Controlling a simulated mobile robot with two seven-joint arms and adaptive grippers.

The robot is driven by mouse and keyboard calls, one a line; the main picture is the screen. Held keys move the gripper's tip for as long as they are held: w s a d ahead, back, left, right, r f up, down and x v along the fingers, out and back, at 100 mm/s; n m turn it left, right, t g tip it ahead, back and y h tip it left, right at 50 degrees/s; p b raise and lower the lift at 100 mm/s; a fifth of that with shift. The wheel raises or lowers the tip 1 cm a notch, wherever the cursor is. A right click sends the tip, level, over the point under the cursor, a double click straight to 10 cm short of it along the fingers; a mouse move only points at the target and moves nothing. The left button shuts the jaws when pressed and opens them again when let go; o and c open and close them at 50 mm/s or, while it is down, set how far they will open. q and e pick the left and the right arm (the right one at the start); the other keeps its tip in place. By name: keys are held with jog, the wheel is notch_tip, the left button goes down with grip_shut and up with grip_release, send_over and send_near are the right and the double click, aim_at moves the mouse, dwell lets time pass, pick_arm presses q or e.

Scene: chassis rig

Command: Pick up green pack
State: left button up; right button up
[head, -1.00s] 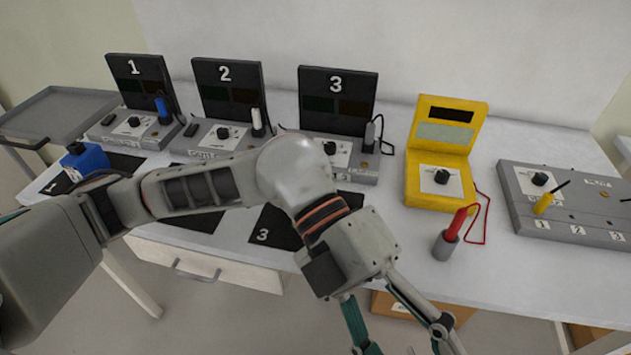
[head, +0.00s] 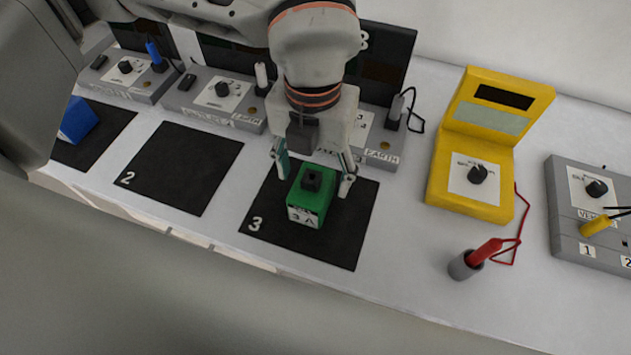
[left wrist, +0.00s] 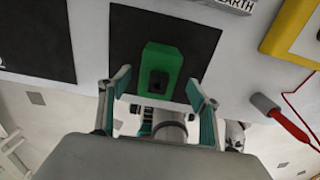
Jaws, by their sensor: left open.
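The green pack (head: 309,199) stands on black mat 3 (head: 350,233), with a dark knob on top and a white label on its front. My left gripper (head: 317,187) is open, its two fingers on either side of the pack near its top. The left wrist view shows the green pack (left wrist: 160,68) just beyond and between the open fingertips (left wrist: 157,88). I cannot tell whether the fingers touch it. My right gripper is not in view.
A blue pack (head: 78,121) sits on the mat at the far left. Mat 2 (head: 180,165) is empty. A yellow meter (head: 472,165) and a red probe in a grey holder (head: 464,266) stand to the right. Grey consoles line the back.

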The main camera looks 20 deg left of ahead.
aim_at(312, 194)
pick_arm(q)
jog(key=shift+s+f, duration=0.25)
jog(key=shift+f, duration=0.65)
jog(key=shift+w+a+f+p, duration=0.1)
jog(key=shift+f+p, duration=0.2)
jog(key=shift+f, duration=2.1)
jog(key=c, duration=1.6)
jog(key=shift+r, duration=0.1)
